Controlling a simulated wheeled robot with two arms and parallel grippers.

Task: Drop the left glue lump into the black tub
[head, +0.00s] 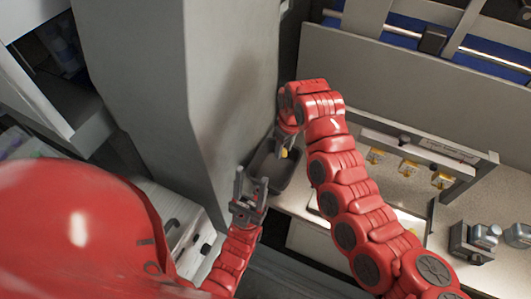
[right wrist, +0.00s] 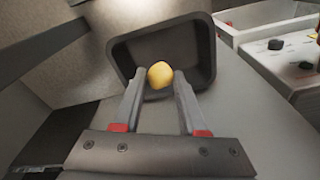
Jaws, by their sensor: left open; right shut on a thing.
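A yellow glue lump (right wrist: 160,75) is held between the fingertips of my right gripper (right wrist: 160,77). It also shows as a small yellow spot in the head view (head: 284,153). The black tub (right wrist: 207,50) has its open side facing the right wrist camera, and the lump appears in front of its opening. Whether the lump is inside the rim is unclear. In the head view the tub (head: 262,181) sits beside the grey column, just below my right gripper (head: 285,148).
A tall grey column (head: 225,80) stands left of the tub. Metal cylinders (head: 485,236) stand at far right. A control box with black knobs (right wrist: 276,44) is right of the tub.

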